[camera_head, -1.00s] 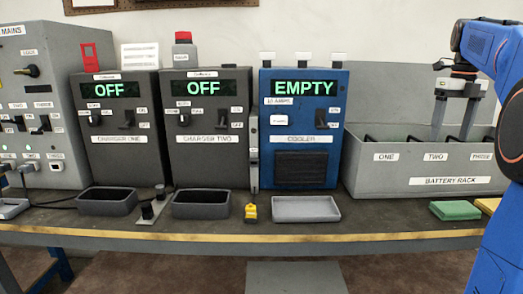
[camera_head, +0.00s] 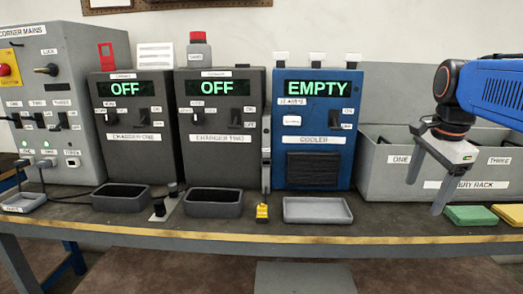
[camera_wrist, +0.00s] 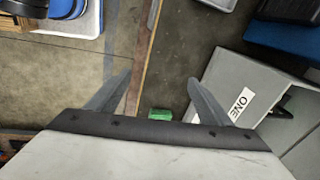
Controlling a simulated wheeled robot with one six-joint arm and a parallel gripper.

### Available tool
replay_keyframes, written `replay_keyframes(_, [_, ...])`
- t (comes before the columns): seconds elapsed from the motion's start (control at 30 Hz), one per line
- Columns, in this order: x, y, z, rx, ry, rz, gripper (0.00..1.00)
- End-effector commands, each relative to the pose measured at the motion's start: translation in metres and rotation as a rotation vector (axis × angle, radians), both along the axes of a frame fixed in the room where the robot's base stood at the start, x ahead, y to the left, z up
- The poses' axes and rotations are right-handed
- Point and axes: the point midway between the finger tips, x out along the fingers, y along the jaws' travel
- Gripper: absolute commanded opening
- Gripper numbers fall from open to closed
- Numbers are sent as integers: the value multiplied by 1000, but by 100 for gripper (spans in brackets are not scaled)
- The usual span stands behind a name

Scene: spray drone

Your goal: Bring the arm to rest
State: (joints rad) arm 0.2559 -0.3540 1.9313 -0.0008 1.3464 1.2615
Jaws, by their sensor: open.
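My gripper (camera_head: 430,182) is at the right of the head view, in front of the grey battery rack (camera_head: 380,190). Its two grey fingers are spread apart and point down, with nothing between them. My blue arm reaches in from the right edge. In the wrist view the fingers (camera_wrist: 155,95) stand wide apart over the bench edge and floor. The rack's "ONE" end shows at the right there. The gripper hides part of the rack's front and the "TWO" label.
A green block (camera_head: 470,216) and a yellow block (camera_head: 508,214) lie on the bench below my gripper. A grey tray (camera_head: 317,210) lies before the blue cooler (camera_head: 313,120), which reads EMPTY. Chargers one (camera_head: 130,155) and two (camera_head: 215,155) read OFF. Floor is open in front.

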Motion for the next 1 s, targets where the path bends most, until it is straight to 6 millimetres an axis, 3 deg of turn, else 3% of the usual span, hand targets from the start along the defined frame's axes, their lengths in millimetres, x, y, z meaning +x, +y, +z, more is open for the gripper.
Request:
replay_keyframes(0.3, [-74, 58, -78, -166, -57, 683, 73])
replay_keyframes(0.6, [-134, 90, -158, -347, -106, 1252, 73])
replay_keyframes(0.8, [-152, 97, -184, -415, -120, 1432, 73])
replay_keyframes(1.0, [-154, 98, -188, -425, -121, 1460, 73])
